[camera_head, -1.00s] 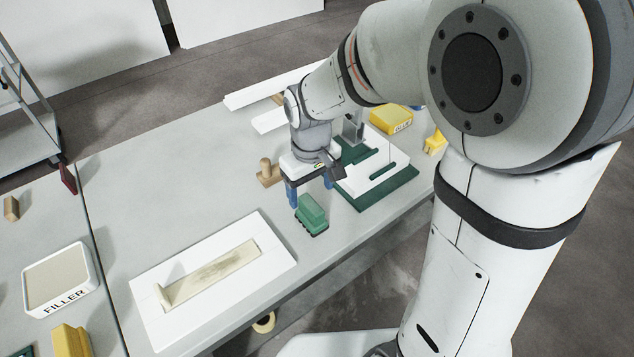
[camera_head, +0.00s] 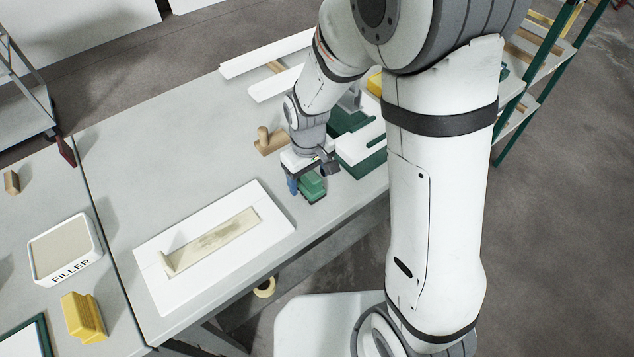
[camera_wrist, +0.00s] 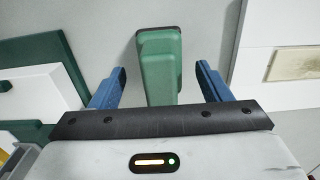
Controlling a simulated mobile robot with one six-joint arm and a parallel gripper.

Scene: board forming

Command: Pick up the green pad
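The green pad (camera_head: 312,187) is a small block with a dark underside, lying on the grey table to the right of the white board with the beige strip. In the wrist view the green pad (camera_wrist: 160,62) lies between the two blue fingers, with a gap on each side. My gripper (camera_head: 303,186) is low over the pad, pointing down. In the wrist view my gripper (camera_wrist: 160,78) is open and empty. The right finger is mostly hidden behind the pad and wrist in the head view.
A white board (camera_head: 165,293) lies left of the pad. A green and white stack (camera_head: 362,150) stands close on the right. A wooden block with a knob (camera_head: 270,143) lies behind. A filler tub (camera_head: 64,250) and a yellow block (camera_head: 84,317) are at the left.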

